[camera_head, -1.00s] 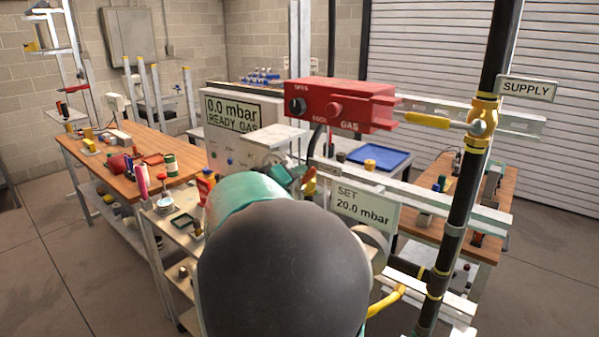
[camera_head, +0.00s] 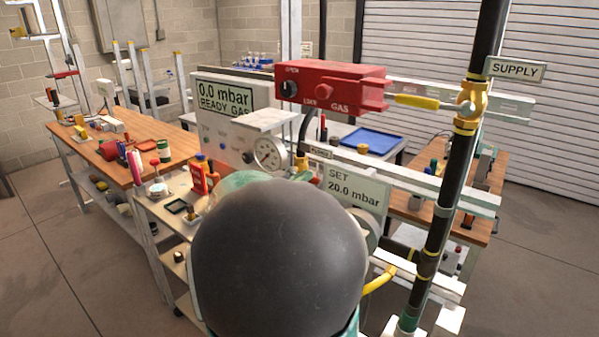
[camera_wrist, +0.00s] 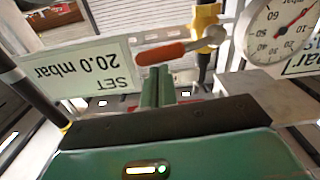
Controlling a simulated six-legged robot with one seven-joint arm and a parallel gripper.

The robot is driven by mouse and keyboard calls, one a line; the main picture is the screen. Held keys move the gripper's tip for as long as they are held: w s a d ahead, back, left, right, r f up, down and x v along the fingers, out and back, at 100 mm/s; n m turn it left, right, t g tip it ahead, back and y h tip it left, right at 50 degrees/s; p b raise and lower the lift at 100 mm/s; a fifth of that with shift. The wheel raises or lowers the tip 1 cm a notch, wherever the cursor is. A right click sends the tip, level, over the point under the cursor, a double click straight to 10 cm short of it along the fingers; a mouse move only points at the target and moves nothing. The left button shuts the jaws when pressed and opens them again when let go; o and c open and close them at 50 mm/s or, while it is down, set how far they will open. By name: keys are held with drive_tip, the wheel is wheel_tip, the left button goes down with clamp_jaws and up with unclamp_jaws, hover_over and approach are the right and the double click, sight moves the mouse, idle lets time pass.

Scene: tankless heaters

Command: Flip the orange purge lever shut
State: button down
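The orange purge lever (camera_wrist: 163,53) shows in the wrist view, lying nearly sideways, with its pivot end at the right by a yellow valve body (camera_wrist: 205,30). My gripper (camera_wrist: 158,70) has its green fingers together, with nothing seen between them. The fingertips appear just below the orange grip in the picture; I cannot tell whether they touch it. In the head view my dark grey arm link hides the gripper and the lever, and only the yellow valve top (camera_head: 301,163) shows above it.
A pressure gauge (camera_wrist: 278,30) and the SET 20.0 mbar sign (camera_wrist: 95,68) flank the lever. A red gas box (camera_head: 330,87), a yellow supply handle (camera_head: 417,102) and a black pipe (camera_head: 455,185) stand nearby. A lower yellow handle (camera_head: 380,280) sits beside my arm.

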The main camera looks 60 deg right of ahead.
drive_tip(key=shift+s+f, duration=0.2)
drive_tip(key=shift+f, duration=0.25)
idle(0.5)
